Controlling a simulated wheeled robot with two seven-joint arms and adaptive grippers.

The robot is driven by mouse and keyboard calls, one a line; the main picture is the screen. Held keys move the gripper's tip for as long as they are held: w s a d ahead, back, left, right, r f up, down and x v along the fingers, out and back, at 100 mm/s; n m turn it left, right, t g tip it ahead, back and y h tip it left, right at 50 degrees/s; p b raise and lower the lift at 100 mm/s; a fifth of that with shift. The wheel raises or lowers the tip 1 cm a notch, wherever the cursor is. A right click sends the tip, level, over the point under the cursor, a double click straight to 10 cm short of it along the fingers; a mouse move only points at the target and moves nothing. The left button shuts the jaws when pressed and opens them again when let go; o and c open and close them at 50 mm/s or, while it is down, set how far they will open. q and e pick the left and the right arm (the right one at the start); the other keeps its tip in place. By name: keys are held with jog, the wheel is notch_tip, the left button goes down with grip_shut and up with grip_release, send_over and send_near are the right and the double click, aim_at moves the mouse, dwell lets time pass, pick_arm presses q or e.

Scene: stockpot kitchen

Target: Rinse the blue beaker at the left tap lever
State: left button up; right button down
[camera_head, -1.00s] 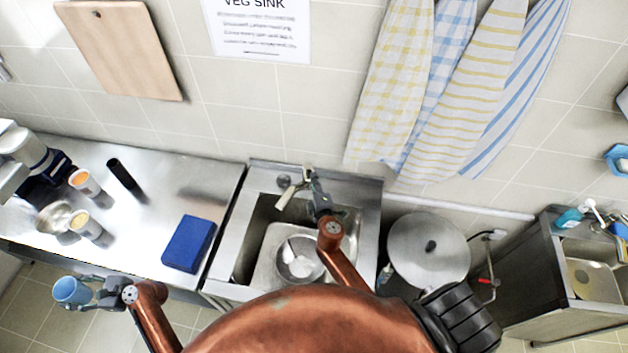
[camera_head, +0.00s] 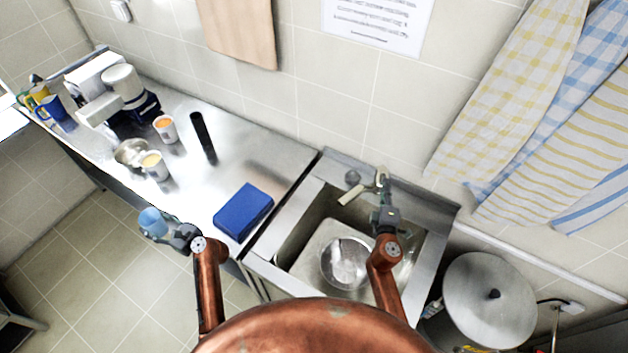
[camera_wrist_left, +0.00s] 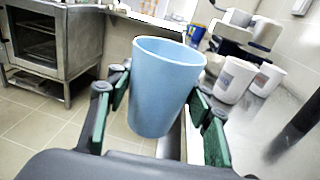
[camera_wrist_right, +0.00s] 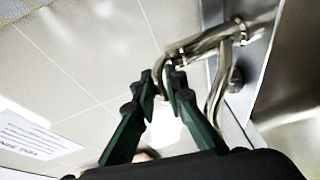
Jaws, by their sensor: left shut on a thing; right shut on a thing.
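The light blue beaker (camera_head: 152,221) is held upright, just off the counter's front edge at the left in the head view. It fills the middle of the left wrist view (camera_wrist_left: 166,85) and looks empty, though its bottom inside is hidden. My left gripper (camera_head: 180,235) is shut on its sides. The tap (camera_head: 361,190) stands at the back of the sink (camera_head: 290,232). My right gripper (camera_head: 384,212) is at the tap, shut on a metal tap lever (camera_wrist_right: 178,58), which is partly hidden between the fingers. The right wrist view shows the tap's pipes (camera_wrist_right: 222,38) beside it.
A round metal pan (camera_head: 345,262) sits in the sink. A lidded stockpot (camera_head: 489,300) stands right of the sink.

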pick_arm(q)
jog(key=shift+r, duration=0.1)
pick_arm(e)
jog(key=shift+r, duration=0.15)
jog(key=c, duration=2.1)
grip_release()
jog(key=shift+o, duration=0.4)
jog(key=shift+s, duration=0.1)
jog(key=s+a, duration=0.2)
jog(key=s, duration=0.9)
jog(key=shift+s+r, duration=0.4)
